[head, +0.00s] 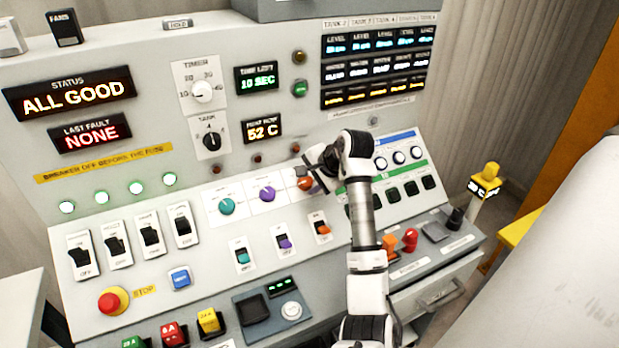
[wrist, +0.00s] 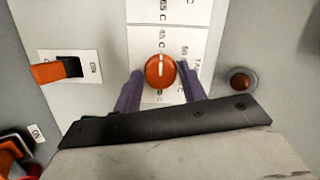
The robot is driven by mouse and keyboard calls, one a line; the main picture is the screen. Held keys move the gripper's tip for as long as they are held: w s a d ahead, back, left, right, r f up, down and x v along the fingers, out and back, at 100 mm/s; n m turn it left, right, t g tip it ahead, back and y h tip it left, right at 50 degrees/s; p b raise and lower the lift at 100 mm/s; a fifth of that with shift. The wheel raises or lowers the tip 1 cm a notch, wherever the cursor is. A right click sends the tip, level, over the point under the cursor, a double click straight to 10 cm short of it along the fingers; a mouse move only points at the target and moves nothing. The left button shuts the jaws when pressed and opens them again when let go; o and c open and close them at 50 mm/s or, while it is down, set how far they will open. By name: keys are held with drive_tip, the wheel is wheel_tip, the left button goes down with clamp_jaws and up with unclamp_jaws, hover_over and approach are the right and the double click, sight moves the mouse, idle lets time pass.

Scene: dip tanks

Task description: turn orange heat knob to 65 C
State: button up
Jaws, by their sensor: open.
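The orange heat knob (wrist: 160,72) sits on a white dial plate (wrist: 170,14) with temperature marks around it, some reading 45 C and 65 C. A white line runs across the knob's face. In the wrist view my gripper (wrist: 160,82) is open, with one purple finger on each side of the knob; I cannot tell whether they touch it. In the head view the orange knob (head: 304,183) is partly hidden by my gripper (head: 318,174). The heat display (head: 263,128) reads 52 C.
A teal knob (head: 226,206) and a purple knob (head: 267,194) stand left of the orange one. An orange rocker switch (head: 322,229) is below it. A red indicator (wrist: 241,81) lies beside the dial in the wrist view. The status display (head: 70,92) reads ALL GOOD.

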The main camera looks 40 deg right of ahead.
drive_tip(key=c, duration=0.7)
